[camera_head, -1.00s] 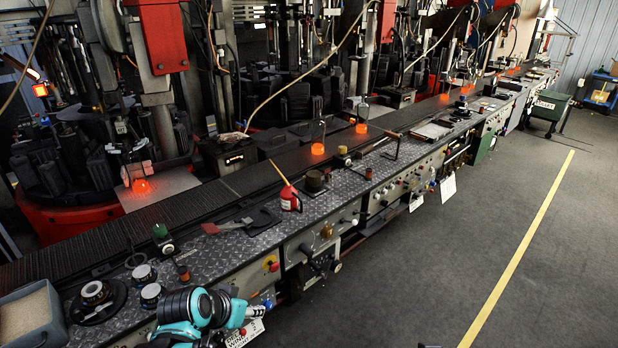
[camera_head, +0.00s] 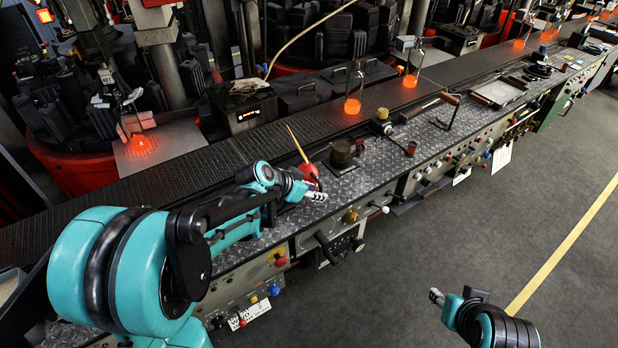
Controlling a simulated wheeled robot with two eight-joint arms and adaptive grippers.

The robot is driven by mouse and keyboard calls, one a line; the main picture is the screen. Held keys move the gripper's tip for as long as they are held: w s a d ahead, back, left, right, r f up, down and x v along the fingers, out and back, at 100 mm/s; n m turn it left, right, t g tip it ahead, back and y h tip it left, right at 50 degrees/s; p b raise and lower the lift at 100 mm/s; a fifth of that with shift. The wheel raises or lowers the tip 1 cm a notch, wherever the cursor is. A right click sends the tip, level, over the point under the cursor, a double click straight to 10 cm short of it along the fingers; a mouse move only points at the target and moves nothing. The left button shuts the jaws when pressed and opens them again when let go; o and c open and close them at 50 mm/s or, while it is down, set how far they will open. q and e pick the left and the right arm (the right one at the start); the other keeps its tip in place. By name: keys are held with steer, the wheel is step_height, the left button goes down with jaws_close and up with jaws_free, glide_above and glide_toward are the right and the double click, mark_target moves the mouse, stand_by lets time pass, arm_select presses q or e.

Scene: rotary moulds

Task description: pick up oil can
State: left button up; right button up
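The oil can (camera_head: 309,171), red with a thin yellow spout, stands on the checkered metal worktop. Its spout leans up to the left. My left gripper (camera_head: 316,194) is right at the can, in front of its lower part, and hides some of it. One pale fingertip shows clearly; whether the fingers touch or enclose the can is unclear. My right gripper (camera_head: 436,297) is low at the right, over the floor and far from the can. Its opening is too small to judge.
Knobs and levers line the front panel. The grey floor (camera_head: 540,180) at right is clear.

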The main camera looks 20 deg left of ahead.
mark_target(321, 191)
arm_select(q)
steer(key=b+x, duration=0.1)
steer(key=x, duration=0.1)
steer(key=b+x, duration=0.1)
steer(key=x, duration=0.1)
steer(key=shift+w+a+f, duration=0.1)
steer(key=shift+w+f, duration=0.15)
steer(key=shift+w, duration=0.1)
steer(key=shift+r, duration=0.1)
jaws_close()
steer(key=shift+r, duration=0.15)
